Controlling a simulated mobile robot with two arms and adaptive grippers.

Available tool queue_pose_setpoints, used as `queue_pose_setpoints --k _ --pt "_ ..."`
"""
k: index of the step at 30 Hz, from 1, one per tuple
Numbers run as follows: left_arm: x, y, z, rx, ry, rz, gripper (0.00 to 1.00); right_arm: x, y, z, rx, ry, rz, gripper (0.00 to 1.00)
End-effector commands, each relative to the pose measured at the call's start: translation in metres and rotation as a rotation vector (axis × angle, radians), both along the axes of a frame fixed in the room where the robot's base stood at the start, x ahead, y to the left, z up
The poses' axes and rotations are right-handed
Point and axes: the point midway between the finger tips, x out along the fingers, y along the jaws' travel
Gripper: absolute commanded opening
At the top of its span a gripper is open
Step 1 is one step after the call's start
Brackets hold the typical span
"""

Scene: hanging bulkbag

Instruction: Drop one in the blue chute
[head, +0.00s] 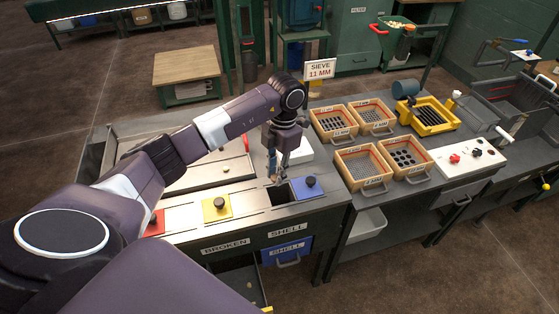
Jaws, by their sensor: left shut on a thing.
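My left gripper (277,176) points down over the sorting bench, just above a dark open slot (280,194). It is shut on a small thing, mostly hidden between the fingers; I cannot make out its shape. The blue chute's cover (307,188), with a dark knob, sits right beside the slot on its right, so the slot appears uncovered. A yellow cover (216,207) and a red cover (155,222) lie further left along the same strip, both in place. My right gripper is not in view.
A pale metal tray (210,172) lies behind the covers. A blue drawer (286,251) labelled SHELL is below the slot. Wooden sieve boxes (362,166), a yellow tray (428,116) and a white switch panel (469,157) stand on the right bench.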

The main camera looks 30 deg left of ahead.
Motion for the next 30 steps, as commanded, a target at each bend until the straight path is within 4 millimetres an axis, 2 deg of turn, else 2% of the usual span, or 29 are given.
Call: queue_pose_setpoints --k 16,27,28,30 --pt "-0.001 0.0 -0.055 -0.001 0.001 0.002 0.13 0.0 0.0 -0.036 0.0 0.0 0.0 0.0" --pt "0.0 0.0 -0.06 0.0 0.0 0.001 0.13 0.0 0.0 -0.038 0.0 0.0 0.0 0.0" --pt "0.0 0.0 -0.06 0.0 0.0 0.001 0.22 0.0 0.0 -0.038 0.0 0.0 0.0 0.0" --pt "0.0 0.0 -0.06 0.0 0.0 0.001 0.3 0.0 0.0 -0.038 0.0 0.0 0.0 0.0"
